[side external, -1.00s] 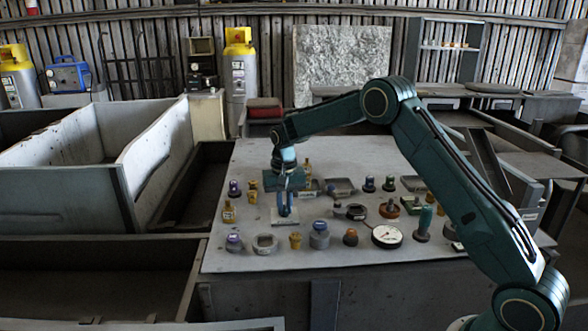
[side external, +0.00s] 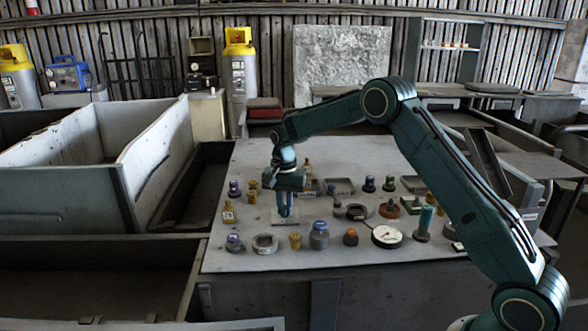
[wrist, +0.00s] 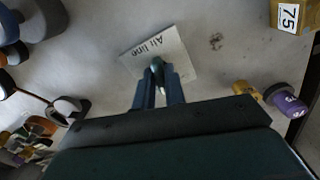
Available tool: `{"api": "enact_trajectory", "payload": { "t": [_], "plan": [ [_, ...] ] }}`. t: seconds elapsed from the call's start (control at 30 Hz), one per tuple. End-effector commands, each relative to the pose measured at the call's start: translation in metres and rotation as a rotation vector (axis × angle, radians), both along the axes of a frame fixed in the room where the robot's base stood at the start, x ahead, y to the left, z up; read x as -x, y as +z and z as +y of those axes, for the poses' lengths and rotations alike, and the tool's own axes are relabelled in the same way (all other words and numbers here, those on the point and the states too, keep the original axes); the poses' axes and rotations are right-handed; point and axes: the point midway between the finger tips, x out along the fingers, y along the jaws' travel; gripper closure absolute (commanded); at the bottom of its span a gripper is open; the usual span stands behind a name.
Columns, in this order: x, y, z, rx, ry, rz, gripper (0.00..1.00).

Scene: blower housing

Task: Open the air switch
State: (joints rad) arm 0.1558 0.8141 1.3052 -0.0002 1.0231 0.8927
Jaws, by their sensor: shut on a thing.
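The air switch is a small pale plate marked "Air line" (wrist: 180,50) with a short dark lever (wrist: 157,62) standing up from it. The plate (side external: 280,222) also shows on the left part of the grey table in the side view. My gripper (wrist: 158,80) points down over the plate, its two blue fingers closed on the lever. In the side view my gripper (side external: 286,212) stands directly above the plate, and its fingers hide most of the lever. I cannot tell the lever's exact angle.
A yellow block marked 75 (wrist: 288,16) and a purple knob (wrist: 286,99) are near the plate. A row of knobs with a blue-grey jar (side external: 319,236) and a round gauge (side external: 387,236) lies along the front. The table (side external: 245,160) is clear at its back left.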

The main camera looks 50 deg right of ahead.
Motion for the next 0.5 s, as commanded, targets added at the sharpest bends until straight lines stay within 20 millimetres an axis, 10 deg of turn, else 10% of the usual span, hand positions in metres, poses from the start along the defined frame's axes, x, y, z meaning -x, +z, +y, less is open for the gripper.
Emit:
{"api": "enact_trajectory", "payload": {
  "t": [0.5],
  "plan": [
    [-0.0011,0.0023,-0.0007,0.000,-0.336,-0.006,1.00]
  ]
}}
